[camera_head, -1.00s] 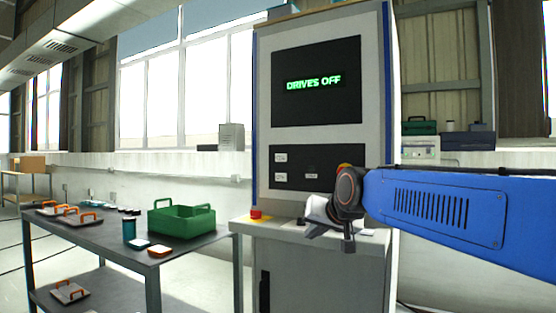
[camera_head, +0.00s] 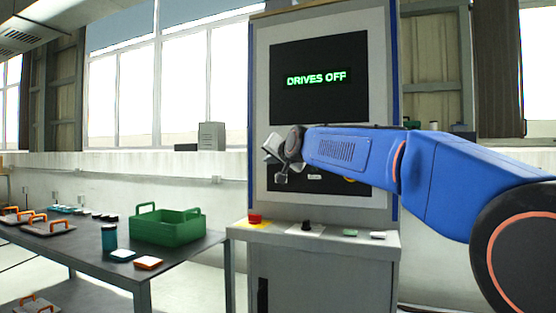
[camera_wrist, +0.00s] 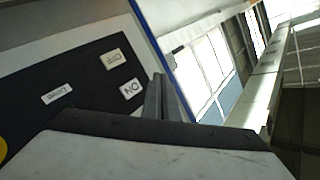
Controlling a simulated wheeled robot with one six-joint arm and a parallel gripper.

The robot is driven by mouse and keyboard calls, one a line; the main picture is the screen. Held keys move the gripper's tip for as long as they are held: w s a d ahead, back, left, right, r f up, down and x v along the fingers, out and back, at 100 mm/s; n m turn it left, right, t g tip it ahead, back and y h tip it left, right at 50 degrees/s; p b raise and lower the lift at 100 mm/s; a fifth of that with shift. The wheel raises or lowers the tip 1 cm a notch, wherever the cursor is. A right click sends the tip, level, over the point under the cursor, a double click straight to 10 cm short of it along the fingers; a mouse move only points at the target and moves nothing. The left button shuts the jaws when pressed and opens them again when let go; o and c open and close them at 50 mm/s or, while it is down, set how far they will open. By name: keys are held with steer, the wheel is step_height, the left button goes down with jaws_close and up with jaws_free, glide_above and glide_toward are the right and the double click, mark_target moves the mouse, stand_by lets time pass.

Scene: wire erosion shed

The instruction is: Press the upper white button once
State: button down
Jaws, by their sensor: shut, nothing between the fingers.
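The upper white button (camera_wrist: 131,89) is a small white rectangle with dark lettering on the black panel, in the wrist view. This view is turned nearly upside down, so the lower white button (camera_wrist: 113,58) appears above it. My gripper (camera_head: 281,178) is shut and empty, in front of the panel's left part in the head view, where it hides both white buttons. In the wrist view, the grey fingers stand close beside the upper button; I cannot tell whether they touch the panel. The screen (camera_head: 318,78) reads "DRIVES OFF" in green.
A white label (camera_wrist: 58,92) is on the same panel. Below, the cabinet's ledge carries a red button (camera_head: 254,218) on yellow, a black knob (camera_head: 306,226) and small green and white pieces. A table with a green crate (camera_head: 167,228) stands at the left.

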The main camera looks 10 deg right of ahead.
steer(key=shift+w+a+r, duration=0.1)
steer(key=shift+w+r, duration=0.1)
steer(key=shift+w, duration=0.1)
steer(key=w+d, duration=0.5)
steer(key=w, duration=0.2)
stand_by(0.6)
steer(key=shift+w+d, duration=0.1)
steer(key=shift+d, duration=0.05)
stand_by(1.8)
steer(key=shift+w+d, duration=0.2)
steer(key=shift+w, duration=0.05)
steer(key=shift+w+d, duration=0.2)
steer(key=shift+w, duration=0.1)
stand_by(1.0)
stand_by(0.3)
steer(key=shift+s+a, duration=0.45)
steer(key=shift+s, duration=0.15)
